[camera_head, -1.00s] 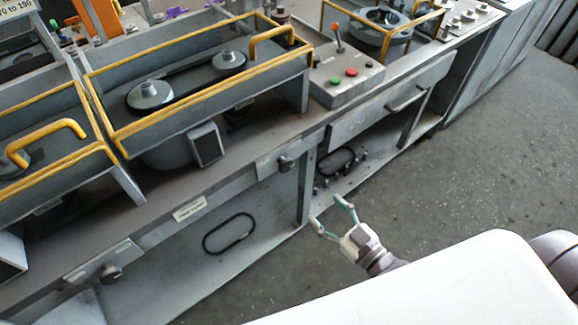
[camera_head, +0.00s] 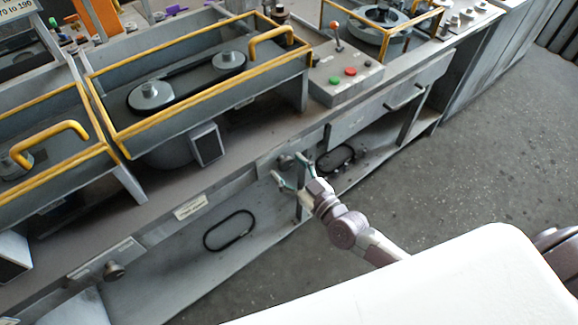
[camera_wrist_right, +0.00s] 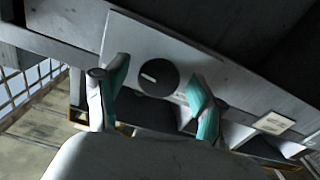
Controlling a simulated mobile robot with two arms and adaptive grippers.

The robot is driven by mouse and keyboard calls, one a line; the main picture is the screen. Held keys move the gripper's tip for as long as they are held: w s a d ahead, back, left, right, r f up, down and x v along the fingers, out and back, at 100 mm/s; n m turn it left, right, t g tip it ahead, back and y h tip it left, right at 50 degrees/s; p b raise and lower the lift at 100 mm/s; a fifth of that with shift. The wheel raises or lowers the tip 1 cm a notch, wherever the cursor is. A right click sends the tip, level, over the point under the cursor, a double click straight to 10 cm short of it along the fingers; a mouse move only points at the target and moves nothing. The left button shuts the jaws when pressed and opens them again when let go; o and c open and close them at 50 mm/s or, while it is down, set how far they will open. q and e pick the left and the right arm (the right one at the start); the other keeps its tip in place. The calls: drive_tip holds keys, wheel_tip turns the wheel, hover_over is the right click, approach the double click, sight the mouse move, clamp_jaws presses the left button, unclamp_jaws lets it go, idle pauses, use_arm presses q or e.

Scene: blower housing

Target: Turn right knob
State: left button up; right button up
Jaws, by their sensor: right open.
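The right knob (camera_head: 285,161) is a dark round knob on a grey plate on the bench front, below the control box. In the right wrist view the knob (camera_wrist_right: 158,77) shows face-on, with a short white mark pointing to the left of its middle. My right gripper (camera_head: 291,168) is open at the knob, with its teal-padded fingers spread. In the wrist view the open fingers (camera_wrist_right: 155,95) stand on either side of the knob, apart from it. A second, left knob (camera_head: 113,270) sits lower left on the bench front. My left gripper is not in view.
A control box (camera_head: 345,77) with a lever, a red button and a green button stands above the right knob. Yellow guard rails (camera_head: 200,92) frame the belt unit. A black belt loop (camera_head: 229,231) lies on the lower shelf. Open floor (camera_head: 480,150) is at right.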

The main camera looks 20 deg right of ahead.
drive_tip(key=shift+w, duration=0.15)
drive_tip(key=shift+c, duration=0.3)
drive_tip(key=c, duration=1.1)
drive_tip(key=shift+a+m, duration=0.1)
drive_tip(key=shift+m, duration=0.2)
drive_tip(key=m, duration=0.3)
drive_tip(key=shift+m, duration=1.8)
drive_tip(key=shift+a, duration=0.1)
drive_tip(key=o, duration=1.2)
drive_tip(key=shift+c, duration=0.2)
